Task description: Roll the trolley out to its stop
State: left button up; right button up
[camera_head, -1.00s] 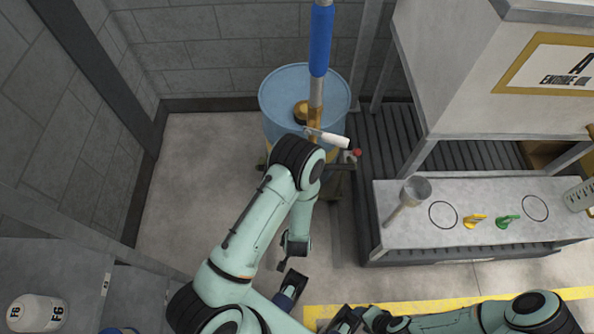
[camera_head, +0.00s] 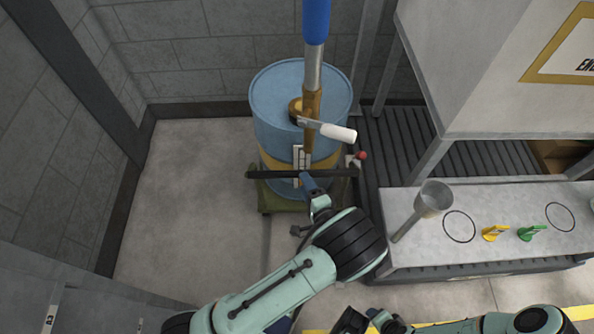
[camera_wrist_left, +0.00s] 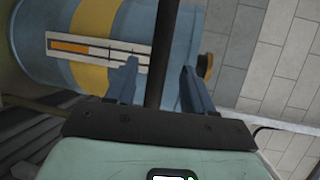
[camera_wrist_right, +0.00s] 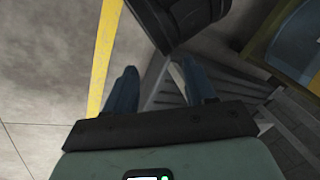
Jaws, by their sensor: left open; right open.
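The trolley is a low green base (camera_head: 272,199) under a blue drum (camera_head: 275,80) with a yellow band. A dark horizontal push bar (camera_head: 275,174) runs across the drum's front. My left gripper (camera_head: 308,180) is at the bar, right of its middle. In the left wrist view the open left fingers (camera_wrist_left: 158,88) stand on either side of the dark bar (camera_wrist_left: 163,50), which passes between them. Whether they touch it I cannot tell. My right gripper (camera_wrist_right: 160,90) is open and empty, over the floor at the bottom of the head view.
A pump with a white-handled lever (camera_head: 335,132) stands on the drum. Bare floor (camera_head: 180,190) lies left of the trolley; a grey wall stands behind.

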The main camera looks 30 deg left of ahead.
aim_at(297, 171)
pick_arm(q)
jog(key=b+x, duration=0.1)
jog(key=x, duration=0.6)
pick_arm(e)
jog(key=w, duration=0.1)
jog(key=w+d+f, duration=0.1)
jog(key=f, duration=0.1)
jog(key=shift+w+d+t+h, duration=0.25)
jog(key=shift+w+t+h, duration=0.05)
jog(key=shift+w+t, duration=0.1)
pick_arm(q)
jog(key=shift+w+a, duration=0.1)
jog(key=shift+f, duration=0.1)
grip_shut()
pick_arm(e)
jog(key=shift+r, duration=0.1)
